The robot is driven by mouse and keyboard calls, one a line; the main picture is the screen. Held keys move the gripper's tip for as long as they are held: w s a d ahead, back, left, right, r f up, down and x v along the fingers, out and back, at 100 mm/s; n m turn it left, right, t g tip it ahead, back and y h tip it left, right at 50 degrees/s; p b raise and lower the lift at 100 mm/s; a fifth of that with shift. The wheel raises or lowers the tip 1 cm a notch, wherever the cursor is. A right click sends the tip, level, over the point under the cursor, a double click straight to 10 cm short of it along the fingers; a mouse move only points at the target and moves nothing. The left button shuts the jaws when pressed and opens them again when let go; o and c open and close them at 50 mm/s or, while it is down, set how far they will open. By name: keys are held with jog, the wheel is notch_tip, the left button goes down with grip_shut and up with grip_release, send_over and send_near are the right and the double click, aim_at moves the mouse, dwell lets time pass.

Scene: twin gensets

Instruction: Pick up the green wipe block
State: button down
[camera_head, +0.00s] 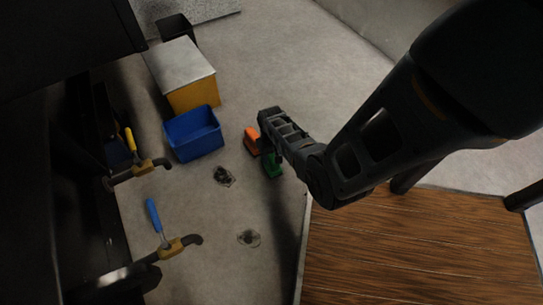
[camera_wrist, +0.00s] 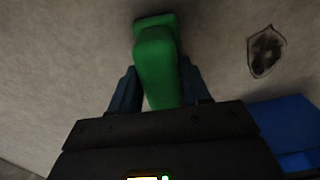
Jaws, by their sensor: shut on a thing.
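The green wipe block (camera_wrist: 158,60) is between the two fingers of my gripper (camera_wrist: 160,92) in the wrist view, and the gripper is shut on it. In the head view the green block (camera_head: 272,165) shows partly beside my gripper (camera_head: 268,150), low over or on the grey floor; I cannot tell whether it touches the floor. My arm and gripper hide part of it. An orange block (camera_head: 252,141) is close to its left in the head view.
A blue bin (camera_head: 193,134) stands left of my gripper, before a yellow cabinet (camera_head: 192,93). Dark stains (camera_head: 223,176) mark the floor. Pipes with a blue-handled valve (camera_head: 154,216) and a yellow-handled one (camera_head: 131,141) are at left. A wooden table (camera_head: 420,250) is at lower right.

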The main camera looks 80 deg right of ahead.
jog(key=r, duration=0.1)
jog(key=r+p, duration=0.1)
jog(key=r, duration=0.1)
jog(key=shift+s+d+r+p, duration=0.1)
jog(key=shift+d+p, duration=0.2)
jog(key=shift+p, duration=0.05)
jog(key=s+d+r+p, duration=0.2)
jog(key=s+d+r, duration=0.4)
jog(key=d, duration=0.3)
jog(key=shift+s+p, duration=0.25)
jog(key=shift+p, duration=0.15)
